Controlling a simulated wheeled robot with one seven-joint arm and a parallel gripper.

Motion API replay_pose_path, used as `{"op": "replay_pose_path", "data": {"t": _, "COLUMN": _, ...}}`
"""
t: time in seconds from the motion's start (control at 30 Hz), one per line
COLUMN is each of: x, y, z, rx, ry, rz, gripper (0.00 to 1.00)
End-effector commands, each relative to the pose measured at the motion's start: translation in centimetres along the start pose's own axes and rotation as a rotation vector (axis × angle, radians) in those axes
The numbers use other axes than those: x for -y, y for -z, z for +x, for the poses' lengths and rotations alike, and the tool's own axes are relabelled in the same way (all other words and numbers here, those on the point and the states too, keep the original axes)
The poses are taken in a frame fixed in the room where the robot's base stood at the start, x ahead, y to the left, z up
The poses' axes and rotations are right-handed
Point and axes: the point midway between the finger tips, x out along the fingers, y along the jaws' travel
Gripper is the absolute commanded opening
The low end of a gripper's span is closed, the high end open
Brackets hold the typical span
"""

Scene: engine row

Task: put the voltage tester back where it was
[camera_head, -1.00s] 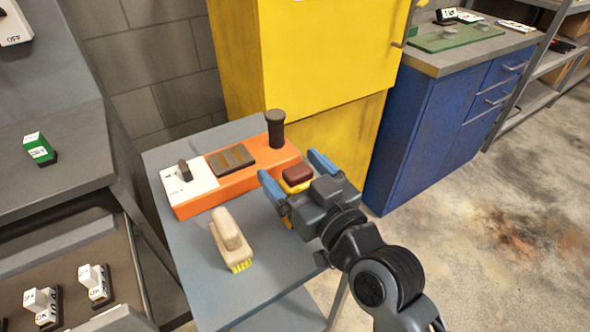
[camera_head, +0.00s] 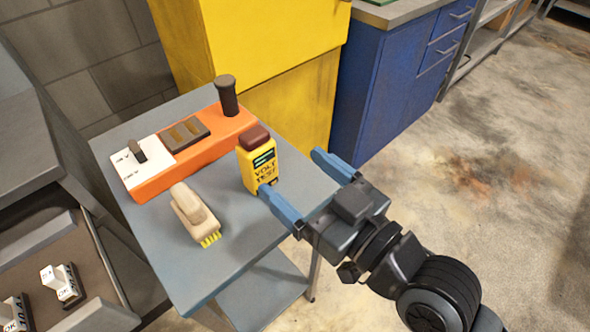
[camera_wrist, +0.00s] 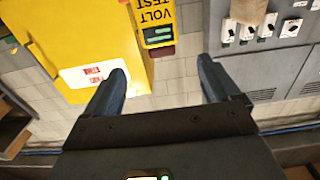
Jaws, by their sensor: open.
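The yellow voltage tester (camera_head: 261,168) with a dark red top stands upright on the grey cart (camera_head: 222,263), in front of the orange box. Its lettered face also shows upside down at the top of the wrist view (camera_wrist: 155,18). My gripper (camera_head: 300,174) is open and empty, to the right of the tester at the cart's right edge. One blue finger reaches close to the tester's lower right side in the head view; I cannot tell whether it touches. The other finger is farther back, clear of the tester.
An orange box (camera_head: 215,150) with a white switch plate and dark knob lies along the cart's back. A beige brush (camera_head: 193,214) with yellow bristles lies left of the tester. A yellow cabinet (camera_head: 240,50) and blue cabinet (camera_head: 385,85) stand behind. The floor at right is clear.

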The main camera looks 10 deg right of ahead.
Motion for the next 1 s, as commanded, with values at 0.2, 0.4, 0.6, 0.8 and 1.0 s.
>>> {"op": "replay_pose_path", "data": {"t": 0.2, "x": 0.0, "y": 0.1, "z": -0.3, "rx": -0.001, "ry": 0.0, "rz": 0.0, "gripper": 0.89}}
{"op": "replay_pose_path", "data": {"t": 0.4, "x": -0.8, "y": -0.8, "z": -1.5, "rx": 0.015, "ry": -0.025, "rz": -0.007, "gripper": 0.89}}
{"op": "replay_pose_path", "data": {"t": 0.6, "x": -3.8, "y": -4.2, "z": -8.7, "rx": 0.084, "ry": -0.157, "rz": -0.032, "gripper": 0.89}}
{"op": "replay_pose_path", "data": {"t": 0.8, "x": -4.6, "y": -6.6, "z": -18.1, "rx": 0.158, "ry": -0.309, "rz": -0.034, "gripper": 0.89}}
{"op": "replay_pose_path", "data": {"t": 1.0, "x": -2.4, "y": -7.0, "z": -26.3, "rx": 0.218, "ry": -0.445, "rz": 0.001, "gripper": 0.89}}
